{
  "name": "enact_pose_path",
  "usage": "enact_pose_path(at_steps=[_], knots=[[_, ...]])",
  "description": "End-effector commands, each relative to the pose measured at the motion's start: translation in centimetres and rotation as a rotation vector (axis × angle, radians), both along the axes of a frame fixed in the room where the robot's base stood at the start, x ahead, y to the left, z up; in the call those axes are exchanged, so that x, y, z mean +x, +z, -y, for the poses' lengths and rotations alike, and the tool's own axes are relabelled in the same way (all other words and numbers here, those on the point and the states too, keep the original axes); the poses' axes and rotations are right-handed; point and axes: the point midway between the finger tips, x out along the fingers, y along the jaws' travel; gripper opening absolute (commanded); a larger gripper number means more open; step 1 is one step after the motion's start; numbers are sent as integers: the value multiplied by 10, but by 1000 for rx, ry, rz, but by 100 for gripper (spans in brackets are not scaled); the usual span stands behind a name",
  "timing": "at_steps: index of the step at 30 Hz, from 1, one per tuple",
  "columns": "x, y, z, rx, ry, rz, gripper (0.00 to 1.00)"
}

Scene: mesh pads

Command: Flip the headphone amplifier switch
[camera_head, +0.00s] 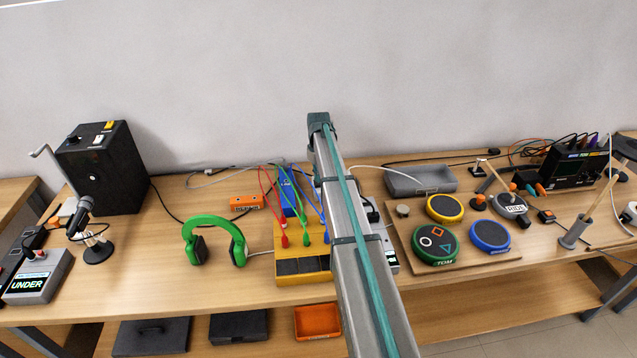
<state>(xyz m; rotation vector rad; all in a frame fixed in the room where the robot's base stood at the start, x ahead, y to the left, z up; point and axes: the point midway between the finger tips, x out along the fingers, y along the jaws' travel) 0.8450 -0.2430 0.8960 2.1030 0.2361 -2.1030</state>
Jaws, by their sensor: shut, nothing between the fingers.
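Green headphones (213,222) stand on the wooden table left of centre, with a pale cable running right toward a yellow patch box (300,278). I cannot tell for sure which unit is the headphone amplifier. A small orange box with dark lettering (245,203) lies behind the headphones; its lettering is too small to read. A grey unit (389,256) is mostly hidden behind my arm, with only its right edge showing. No headphone amplifier switch can be made out. My arm crosses the middle of the view, and my gripper does not show.
Red, green and blue leads rise from the yellow box beside a blue box (289,203). A board (462,262) with round pads lies right of my arm, a grey tray (421,181) behind it. A microphone (82,214) and black crank box (101,170) stand left. Bare table lies around the headphones.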

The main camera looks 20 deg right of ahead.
Motion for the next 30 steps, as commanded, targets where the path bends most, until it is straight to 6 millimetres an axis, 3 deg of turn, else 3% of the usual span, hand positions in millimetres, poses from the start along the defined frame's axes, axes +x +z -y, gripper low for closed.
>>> enact_pose_path(at_steps=[30], knots=[[0,-14,0,0,0,0,0]])
